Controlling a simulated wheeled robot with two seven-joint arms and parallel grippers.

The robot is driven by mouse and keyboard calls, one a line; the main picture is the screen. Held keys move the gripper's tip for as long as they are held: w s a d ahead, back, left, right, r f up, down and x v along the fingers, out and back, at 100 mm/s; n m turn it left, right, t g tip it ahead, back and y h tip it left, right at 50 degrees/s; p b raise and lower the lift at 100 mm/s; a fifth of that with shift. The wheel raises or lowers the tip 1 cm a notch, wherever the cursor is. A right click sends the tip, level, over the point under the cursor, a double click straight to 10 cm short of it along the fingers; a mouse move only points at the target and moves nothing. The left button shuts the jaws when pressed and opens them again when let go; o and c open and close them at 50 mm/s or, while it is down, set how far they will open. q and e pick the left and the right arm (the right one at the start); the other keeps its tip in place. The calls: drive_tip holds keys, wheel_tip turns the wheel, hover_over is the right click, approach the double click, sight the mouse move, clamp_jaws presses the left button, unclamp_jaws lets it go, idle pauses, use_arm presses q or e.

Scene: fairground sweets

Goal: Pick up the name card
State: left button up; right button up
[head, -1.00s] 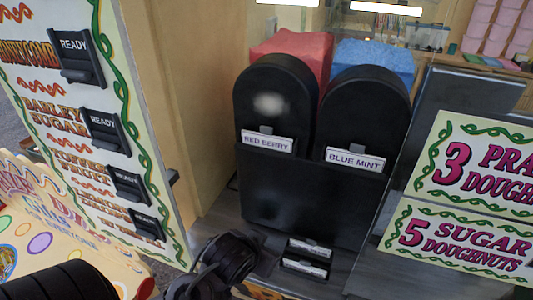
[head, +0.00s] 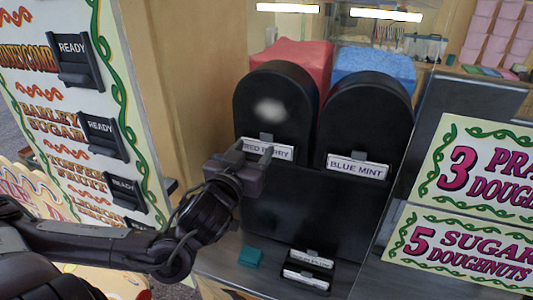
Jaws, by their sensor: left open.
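Several white name cards are in the head view. The RED BERRY card (head: 281,153) sits in a holder on the left black rounded panel, partly hidden by my gripper. The BLUE MINT card (head: 357,168) sits on the right panel. Two more cards, one behind (head: 312,259) and one in front (head: 305,279), sit in low black holders on the counter; their print is too small to read. My left gripper (head: 254,153) is open, with its fingers in front of the RED BERRY card. I cannot tell whether they touch it. My right gripper is not in view.
Red (head: 290,62) and blue (head: 373,66) blocks stand behind the black panels. A tall sign board (head: 88,110) with READY flaps stands left, and doughnut signs (head: 470,245) stand right.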

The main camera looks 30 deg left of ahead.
sight(266, 137)
use_arm(q)
drive_tip(key=shift+w+a, duration=0.2)
drive_tip(key=shift+w, duration=0.35)
drive_tip(key=shift+x, duration=0.85)
drive_tip(key=shift+w+f, duration=0.15)
drive_tip(key=shift+w, duration=1.4)
drive_tip(key=c, duration=0.9)
